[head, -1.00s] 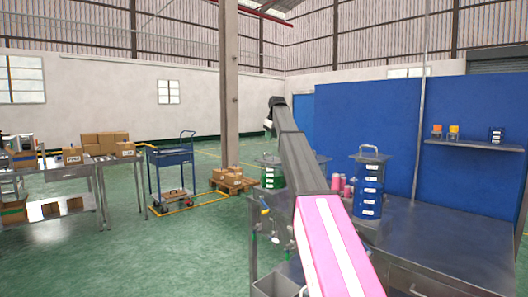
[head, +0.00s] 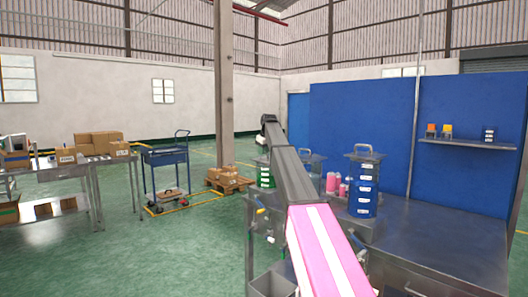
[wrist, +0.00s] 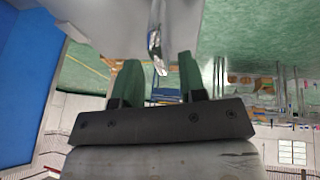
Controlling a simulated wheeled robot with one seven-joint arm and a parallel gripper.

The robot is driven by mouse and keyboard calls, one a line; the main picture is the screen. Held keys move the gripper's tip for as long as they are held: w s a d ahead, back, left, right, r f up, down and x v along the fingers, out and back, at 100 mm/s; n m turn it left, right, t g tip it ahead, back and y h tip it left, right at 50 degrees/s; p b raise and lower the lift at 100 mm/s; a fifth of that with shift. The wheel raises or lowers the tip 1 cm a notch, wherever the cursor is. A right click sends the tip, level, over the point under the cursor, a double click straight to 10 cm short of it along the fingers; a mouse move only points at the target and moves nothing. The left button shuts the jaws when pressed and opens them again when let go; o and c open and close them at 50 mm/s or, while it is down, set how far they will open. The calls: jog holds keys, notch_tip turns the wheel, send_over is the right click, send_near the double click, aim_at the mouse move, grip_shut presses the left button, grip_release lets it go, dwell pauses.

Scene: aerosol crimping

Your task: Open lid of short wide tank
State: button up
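A blue tank (head: 363,190) with white labels stands on the metal bench, its grey lid (head: 365,156) and handle on top. A green tank (head: 264,174) stands farther left, partly hidden by my arm. A grey-blue shape (head: 315,162) shows just right of my arm; I cannot tell whether it is another tank. Which tank is the short wide one is unclear. In the wrist view my gripper (wrist: 159,78) has its fingers apart. A shiny grey metal edge (wrist: 157,45) shows beyond and between them; contact is not visible.
The metal bench (head: 450,240) has bare room at its right. Pink cans (head: 332,183) stand left of the blue tank. A shelf (head: 465,144) hangs on the blue wall. A blue cart (head: 165,158) and a table with boxes stand left.

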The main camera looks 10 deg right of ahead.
grip_shut()
jog(key=shift+w+r, duration=0.1)
